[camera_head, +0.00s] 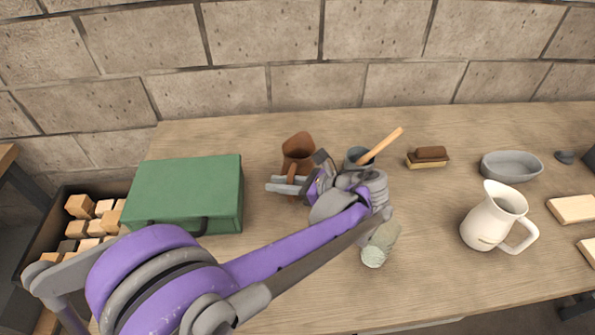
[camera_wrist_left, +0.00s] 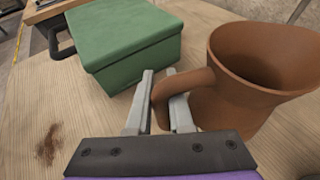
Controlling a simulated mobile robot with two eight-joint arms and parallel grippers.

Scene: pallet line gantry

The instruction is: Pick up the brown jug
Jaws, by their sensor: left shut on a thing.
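The brown jug (camera_head: 298,148) stands on the wooden table near the back, right of the green case. In the left wrist view the jug (camera_wrist_left: 265,75) is large at the right, with its open mouth showing and its handle toward my gripper. My left gripper (camera_head: 283,186) reaches it from the front right. In the left wrist view its two fingers (camera_wrist_left: 160,103) are on either side of the jug's handle, shut on it. The jug looks upright; whether its base touches the table is hard to tell. My right gripper does not show.
A green case (camera_head: 185,190) stands close to the left. Behind my wrist is a grey pot (camera_head: 356,157) with a wooden handle. A brush (camera_head: 428,157), a grey dish (camera_head: 511,166) and a cream pitcher (camera_head: 493,218) stand to the right. A pale green cylindrical thing (camera_head: 379,246) lies in front.

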